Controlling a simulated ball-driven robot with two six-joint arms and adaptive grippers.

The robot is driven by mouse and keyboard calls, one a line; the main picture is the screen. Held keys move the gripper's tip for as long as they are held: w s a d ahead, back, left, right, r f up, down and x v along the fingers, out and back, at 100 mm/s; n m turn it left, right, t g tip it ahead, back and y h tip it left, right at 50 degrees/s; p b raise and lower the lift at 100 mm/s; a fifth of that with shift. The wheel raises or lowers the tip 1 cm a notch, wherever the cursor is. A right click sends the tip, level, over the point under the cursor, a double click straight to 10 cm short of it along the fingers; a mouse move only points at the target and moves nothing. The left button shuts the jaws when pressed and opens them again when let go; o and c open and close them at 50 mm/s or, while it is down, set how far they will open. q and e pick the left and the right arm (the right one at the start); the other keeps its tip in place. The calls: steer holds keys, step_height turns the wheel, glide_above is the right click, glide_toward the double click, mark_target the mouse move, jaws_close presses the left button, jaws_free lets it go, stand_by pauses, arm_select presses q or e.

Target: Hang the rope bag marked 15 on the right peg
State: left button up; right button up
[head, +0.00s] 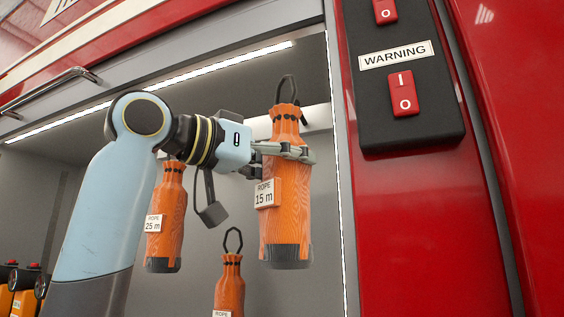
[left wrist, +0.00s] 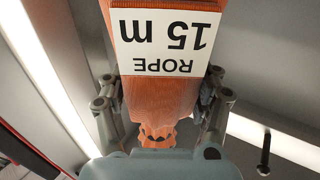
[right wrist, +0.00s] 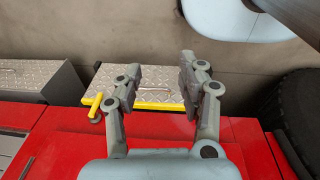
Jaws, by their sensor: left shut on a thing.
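The orange rope bag marked 15 m (head: 284,222) is upright in the head view, with a dark base and a black loop at its top. My left gripper (head: 292,150) is shut around its upper part, just above the label. In the left wrist view the bag (left wrist: 160,108) sits between both fingers, its label upside down. A dark peg (left wrist: 265,150) shows on the white rail at the lower right there; I cannot tell which peg it is. The right peg is not clear in the head view. My right gripper (right wrist: 160,75) is open and empty in the right wrist view.
A 25 m rope bag (head: 165,218) hangs to the left, behind my arm. Another rope bag (head: 229,283) with an upright loop is lower down. The white rail (head: 316,118) runs behind the held bag. A red frame with a black switch panel (head: 432,125) bounds the right side.

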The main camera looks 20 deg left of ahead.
arm_select(q)
steer(key=w+f+b, duration=0.1)
steer(key=w+f, duration=0.1)
steer(key=w, duration=0.6)
steer(key=shift+w+b, duration=0.3)
steer(key=shift+b, duration=0.1)
arm_select(e)
steer(key=shift+s+d+f, duration=0.2)
steer(key=shift+s+f, duration=0.15)
steer(key=shift+f, duration=0.15)
steer(key=shift+s+d+f, duration=0.2)
steer(key=shift+s+f, duration=0.1)
steer(key=shift+f, duration=0.15)
arm_select(q)
steer(key=shift+d+f, duration=0.15)
steer(key=shift+f, duration=0.05)
arm_select(e)
steer(key=shift+d, duration=0.15)
arm_select(q)
steer(key=o, duration=1.8)
steer(key=shift+o, duration=0.2)
steer(key=shift+f, duration=0.15)
